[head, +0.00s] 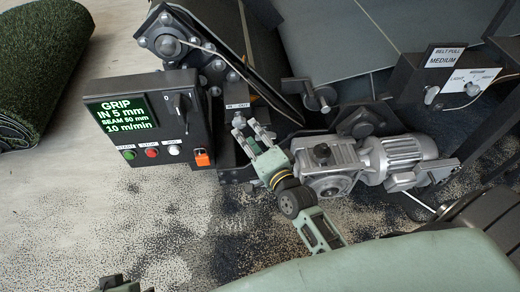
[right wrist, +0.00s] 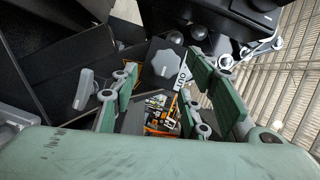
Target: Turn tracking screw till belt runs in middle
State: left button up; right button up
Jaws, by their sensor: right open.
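My right gripper (head: 252,136) is open in the head view, its fingers pointing up-left beside the control box. The right wrist view shows its green fingers (right wrist: 165,100) apart with nothing held between them. Beyond the fingers is a grey lobed knob (right wrist: 168,63) on a dark block, with a white label beside it; I cannot tell whether this is the tracking screw. The gripper and the knob look apart. In the head view a dark grey belt (head: 310,40) lies behind the machine frame. Its exact centring cannot be told.
The control box (head: 150,120) has a green-lit screen reading "GRIP IN 5 mm". A grey motor (head: 405,155) and gearbox (head: 328,165) stand right of the gripper. A turf roll (head: 40,65) lies at far left; the floor is granule-strewn.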

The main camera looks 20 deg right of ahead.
jog(key=s, duration=0.7)
jog(key=shift+s+d+r, duration=0.3)
jog(key=shift+d+r, duration=0.05)
jog(key=shift+d, duration=0.05)
